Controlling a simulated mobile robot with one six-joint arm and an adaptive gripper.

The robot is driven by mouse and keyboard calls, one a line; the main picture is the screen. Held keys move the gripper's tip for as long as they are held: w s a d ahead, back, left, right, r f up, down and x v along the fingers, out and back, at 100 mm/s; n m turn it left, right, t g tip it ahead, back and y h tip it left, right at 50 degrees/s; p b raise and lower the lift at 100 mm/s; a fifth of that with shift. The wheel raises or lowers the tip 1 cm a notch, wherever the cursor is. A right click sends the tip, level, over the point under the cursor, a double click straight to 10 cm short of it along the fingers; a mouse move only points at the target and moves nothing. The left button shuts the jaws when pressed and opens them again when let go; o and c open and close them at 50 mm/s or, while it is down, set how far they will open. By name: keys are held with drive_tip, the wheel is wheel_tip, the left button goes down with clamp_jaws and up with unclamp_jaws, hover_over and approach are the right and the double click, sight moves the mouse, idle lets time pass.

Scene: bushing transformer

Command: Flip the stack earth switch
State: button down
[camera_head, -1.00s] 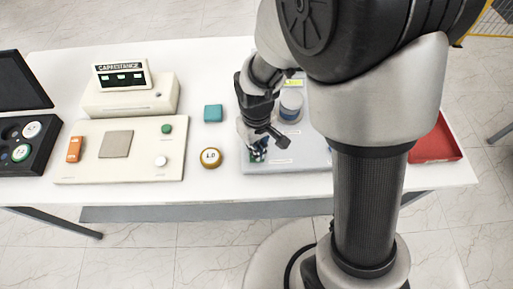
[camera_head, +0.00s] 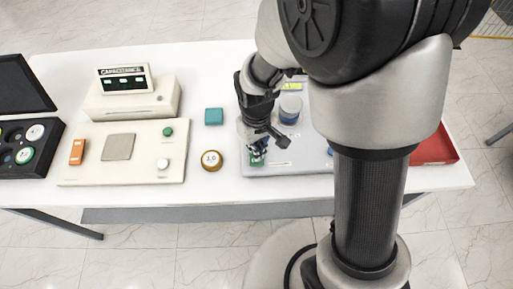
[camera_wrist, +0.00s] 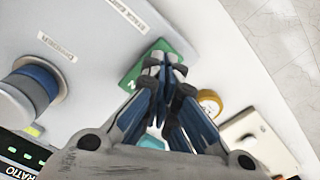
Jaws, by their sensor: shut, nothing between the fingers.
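A grey panel (camera_head: 290,165) lies on the table under my gripper, partly hidden by my arm. A green block (camera_head: 257,158) with a white mark sits at its front left corner; it also shows in the wrist view (camera_wrist: 160,52). My gripper (camera_head: 258,143) points down over this block, its fingers shut and empty. In the wrist view the fingertips (camera_wrist: 165,62) overlap the green block; I cannot tell whether they touch it. A blue and grey round post (camera_head: 290,108) stands further back on the panel.
A cream panel (camera_head: 125,172) with buttons and a capacitance display (camera_head: 124,78) stand to the left. A teal block (camera_head: 214,116) and a gold-rimmed disc (camera_head: 211,160) lie between the panels. A black case (camera_head: 45,165) is far left, a red tray (camera_head: 436,147) right.

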drive_tip(key=shift+r+p, duration=1.6)
drive_tip(key=shift+r, duration=0.65)
drive_tip(key=shift+r, duration=0.15)
drive_tip(key=s+d+r+m+t+b, duration=0.1)
drive_tip(key=s+d+r, duration=0.15)
drive_tip(key=r, duration=0.35)
drive_tip(key=s+d+r+m+t+b, duration=0.1)
drive_tip(key=d+r+m+b, duration=0.1)
drive_tip(key=d+r, duration=0.25)
drive_tip(key=s+d+r+m+t+b, duration=0.1)
drive_tip(key=s+d+r, duration=0.1)
drive_tip(key=s, duration=0.3)
drive_tip(key=s+d+r+m+t, duration=0.1)
drive_tip(key=s+d+r, duration=0.1)
drive_tip(key=s, duration=0.3)
drive_tip(key=shift+r+m+t+b, duration=0.3)
drive_tip(key=shift+r+b, duration=0.1)
drive_tip(key=shift+r, duration=0.45)
